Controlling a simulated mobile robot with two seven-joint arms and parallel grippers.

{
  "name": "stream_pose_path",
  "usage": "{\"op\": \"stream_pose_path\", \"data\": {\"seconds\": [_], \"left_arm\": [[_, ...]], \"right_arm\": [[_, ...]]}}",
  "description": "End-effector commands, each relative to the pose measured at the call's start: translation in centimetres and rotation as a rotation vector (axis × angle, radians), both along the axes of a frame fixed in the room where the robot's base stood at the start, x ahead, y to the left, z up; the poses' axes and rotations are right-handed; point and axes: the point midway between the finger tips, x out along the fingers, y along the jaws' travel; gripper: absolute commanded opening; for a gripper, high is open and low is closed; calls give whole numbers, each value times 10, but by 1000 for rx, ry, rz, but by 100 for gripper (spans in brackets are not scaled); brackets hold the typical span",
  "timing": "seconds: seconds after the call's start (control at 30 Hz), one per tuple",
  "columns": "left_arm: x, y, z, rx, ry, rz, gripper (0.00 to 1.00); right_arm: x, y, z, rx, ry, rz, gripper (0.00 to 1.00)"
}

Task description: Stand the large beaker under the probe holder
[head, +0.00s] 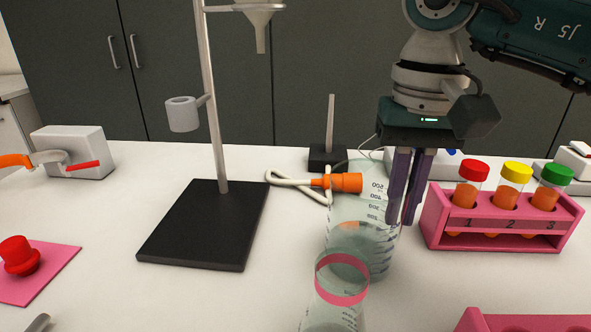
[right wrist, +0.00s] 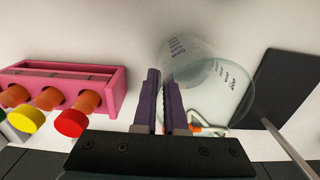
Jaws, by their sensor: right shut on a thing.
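The large clear beaker (head: 375,245) with a printed scale is upright at the centre right of the head view. My right gripper (head: 402,219) points down at its right side, its purple fingers shut on the beaker wall. The right wrist view also shows the beaker (right wrist: 225,88) beside the fingers (right wrist: 165,80). I cannot tell whether its base touches the table. A grey cylindrical holder (head: 183,115), which looks like the probe holder, is clamped to a stand with a black base (head: 205,225), left of the beaker. My left gripper is not in view.
A flask with a pink band (head: 341,280) stands in front of the beaker. An orange probe (head: 345,182) with a pale cable shows by the beaker's upper left. A pink rack (head: 435,225) of capped tubes is at right. The black base is bare.

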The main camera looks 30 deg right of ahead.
Motion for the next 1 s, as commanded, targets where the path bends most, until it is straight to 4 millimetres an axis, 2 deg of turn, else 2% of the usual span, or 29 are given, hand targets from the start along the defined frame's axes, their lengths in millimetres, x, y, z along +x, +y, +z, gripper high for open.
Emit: {"op": "stream_pose_path", "data": {"seconds": [0.17,0.2,0.43,0.67,0.8,0.87,1.0], "left_arm": [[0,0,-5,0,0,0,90],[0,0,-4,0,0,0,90],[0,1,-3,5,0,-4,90],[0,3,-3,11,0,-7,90],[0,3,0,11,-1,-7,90],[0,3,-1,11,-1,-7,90],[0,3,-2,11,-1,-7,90]], "right_arm": [[0,0,-4,0,-1,0,0],[0,0,-3,0,0,0,12],[0,0,-3,1,1,0,38],[0,0,-2,1,1,0,39],[1,0,6,1,-3,0,39],[1,0,15,-1,-5,1,39],[2,-1,45,-1,-8,1,39]]}}
